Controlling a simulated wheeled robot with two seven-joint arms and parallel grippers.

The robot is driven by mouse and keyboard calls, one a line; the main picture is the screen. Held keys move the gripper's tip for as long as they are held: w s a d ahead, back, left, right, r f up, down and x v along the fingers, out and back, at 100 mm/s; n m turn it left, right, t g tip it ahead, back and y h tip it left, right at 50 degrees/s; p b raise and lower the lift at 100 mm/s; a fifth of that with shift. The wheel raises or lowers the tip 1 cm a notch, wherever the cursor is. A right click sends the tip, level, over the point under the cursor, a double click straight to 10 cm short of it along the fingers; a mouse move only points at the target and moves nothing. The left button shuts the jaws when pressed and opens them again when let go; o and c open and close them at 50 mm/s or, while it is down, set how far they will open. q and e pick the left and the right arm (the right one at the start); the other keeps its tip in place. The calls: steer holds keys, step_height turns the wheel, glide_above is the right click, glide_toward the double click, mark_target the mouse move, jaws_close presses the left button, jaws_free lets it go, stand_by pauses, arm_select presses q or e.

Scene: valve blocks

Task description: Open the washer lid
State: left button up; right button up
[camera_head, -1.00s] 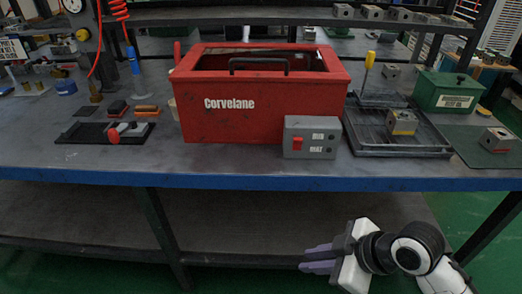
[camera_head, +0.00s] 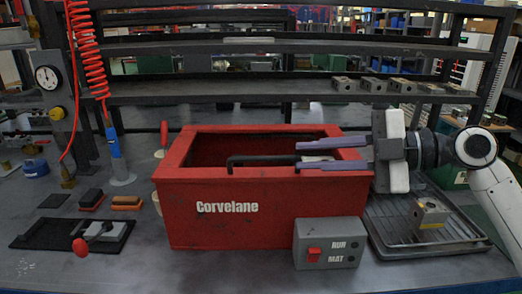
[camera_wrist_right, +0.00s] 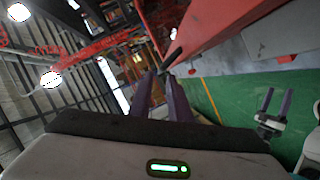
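The red Corvelane washer (camera_head: 214,210) stands on the bench, its red-framed top looking flat and not raised. A black bar handle (camera_head: 262,159) runs across the top; its dark end also shows in the right wrist view (camera_wrist_right: 172,57). My right gripper (camera_head: 299,157) reaches in from the right over the washer's top. Its two purple fingers are apart, with the handle's right part seemingly between them; I cannot tell whether they touch it. My left gripper (camera_wrist_right: 273,103) shows only in the right wrist view, open and empty over the green floor.
A grey switch box (camera_head: 330,243) stands at the washer's front right. A black tray (camera_head: 390,238) with a metal block (camera_head: 429,213) lies to the right, under my arm. A black mat (camera_head: 40,236) with a red-knobbed part is at left. Shelves (camera_head: 200,92) rise behind.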

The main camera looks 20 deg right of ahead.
mark_target(273, 158)
steer(key=p+x, duration=0.1)
steer(key=x, duration=0.7)
steer(key=shift+s+a+r+p, duration=0.1)
steer(key=shift+s+a+p, duration=0.15)
steer(key=shift+p, duration=0.15)
steer(key=shift+w+a+f, duration=0.2)
steer(key=shift+w+a, duration=0.05)
jaws_close()
